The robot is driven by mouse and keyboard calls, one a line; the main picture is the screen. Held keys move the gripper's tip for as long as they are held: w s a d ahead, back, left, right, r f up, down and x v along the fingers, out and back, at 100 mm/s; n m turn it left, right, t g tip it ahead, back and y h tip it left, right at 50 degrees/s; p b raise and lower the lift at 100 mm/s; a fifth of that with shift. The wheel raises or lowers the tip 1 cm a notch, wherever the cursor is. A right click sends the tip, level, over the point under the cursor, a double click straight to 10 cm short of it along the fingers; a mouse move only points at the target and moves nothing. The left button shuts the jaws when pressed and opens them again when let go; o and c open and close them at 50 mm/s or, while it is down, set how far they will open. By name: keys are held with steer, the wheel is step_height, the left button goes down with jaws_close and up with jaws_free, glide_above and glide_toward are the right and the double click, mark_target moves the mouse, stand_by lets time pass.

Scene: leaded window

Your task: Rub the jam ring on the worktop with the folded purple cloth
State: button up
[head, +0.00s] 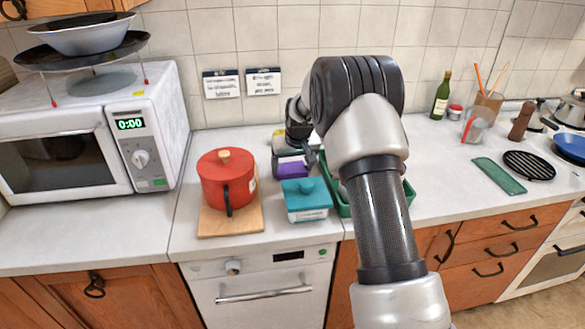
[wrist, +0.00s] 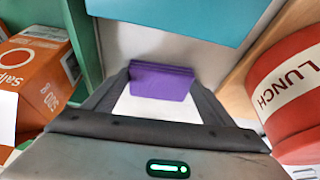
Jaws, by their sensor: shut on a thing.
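The folded purple cloth (head: 292,171) is between the fingers of my gripper (head: 293,165), behind the teal lidded dish on the worktop. In the wrist view the purple cloth (wrist: 162,78) spans the gap between both fingertips of my gripper (wrist: 162,85), which is shut on it. Its folded layers show along the upper edge. A pale surface shows around the cloth; I cannot tell whether the cloth touches it. I see no jam ring in either view; my arm, the cloth and the dish hide part of the worktop.
A red pot (head: 226,182) marked LUNCH stands on a wooden board (head: 230,222), close right in the wrist view. The teal dish (head: 306,205) is in front. A green tray (head: 409,190) is partly behind my arm. An orange salt box (wrist: 38,75) is close left.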

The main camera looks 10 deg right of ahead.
steer(key=shift+p+v, duration=0.35)
steer(key=shift+v, duration=0.6)
steer(key=shift+w+r+p, duration=0.35)
steer(key=shift+r, duration=0.45)
steer(key=shift+r+p, duration=1.15)
steer(key=shift+r, duration=1.25)
